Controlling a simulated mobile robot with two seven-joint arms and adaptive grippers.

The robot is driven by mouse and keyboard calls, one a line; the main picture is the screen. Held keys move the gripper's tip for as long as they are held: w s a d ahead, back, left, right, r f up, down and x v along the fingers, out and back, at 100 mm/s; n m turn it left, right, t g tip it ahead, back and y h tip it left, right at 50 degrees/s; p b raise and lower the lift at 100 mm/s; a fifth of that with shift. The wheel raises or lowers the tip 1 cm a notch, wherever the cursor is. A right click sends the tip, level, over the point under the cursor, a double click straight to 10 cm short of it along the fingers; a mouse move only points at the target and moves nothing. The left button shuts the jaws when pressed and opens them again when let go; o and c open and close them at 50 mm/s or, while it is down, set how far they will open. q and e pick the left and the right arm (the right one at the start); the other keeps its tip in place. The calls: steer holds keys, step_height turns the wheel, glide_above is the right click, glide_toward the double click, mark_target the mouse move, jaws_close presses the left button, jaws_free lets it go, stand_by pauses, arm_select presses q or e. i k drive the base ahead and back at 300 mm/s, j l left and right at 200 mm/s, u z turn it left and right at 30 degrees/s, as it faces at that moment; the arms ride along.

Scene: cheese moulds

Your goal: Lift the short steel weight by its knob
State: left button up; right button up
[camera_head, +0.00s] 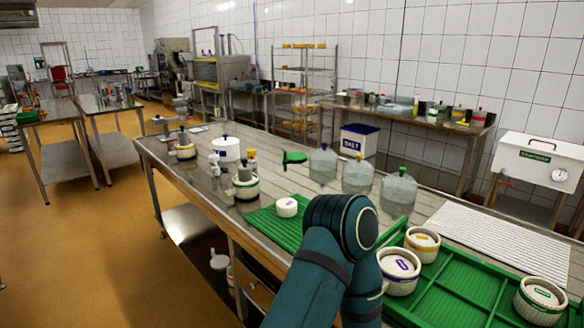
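Several small steel-grey pieces with knobs are at the left part of the long steel table (330,196). Another grey piece (183,139) sits on a mould farther back to the left. A narrow grey piece (214,165) stands between them. I cannot tell for certain which is the short weight. One of my teal arms rises from the bottom centre and bends at its joint. Neither gripper shows.
A white lidded pot (227,149), a green scoop-like thing (293,158) and several clear jugs (323,165) stand along the table. A white cheese-like piece (287,207) lies on a green mat (268,228). Lidded moulds (422,243) stand in a green tray (460,290) at right.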

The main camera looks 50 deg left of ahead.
mark_target(245, 170)
steer(key=j+z, duration=0.25)
steer(key=j, duration=0.25)
steer(key=k+j+z, duration=0.1)
steer(key=j+z, duration=0.15)
steer(key=j, duration=0.2)
steer(key=k+j+z, duration=0.25)
steer(key=j, duration=0.2)
steer(key=j+z, duration=0.3)
steer(key=j, duration=0.15)
steer(key=k+j, duration=0.2)
steer(key=j, duration=0.25)
steer(key=k+j+z, duration=0.1)
steer(key=k+j, duration=0.15)
steer(key=j, duration=0.2)
steer(key=k+j, duration=0.2)
steer(key=j, duration=0.2)
steer(key=k+j+z, duration=0.1)
steer(key=k+j, duration=0.15)
steer(key=j, duration=0.2)
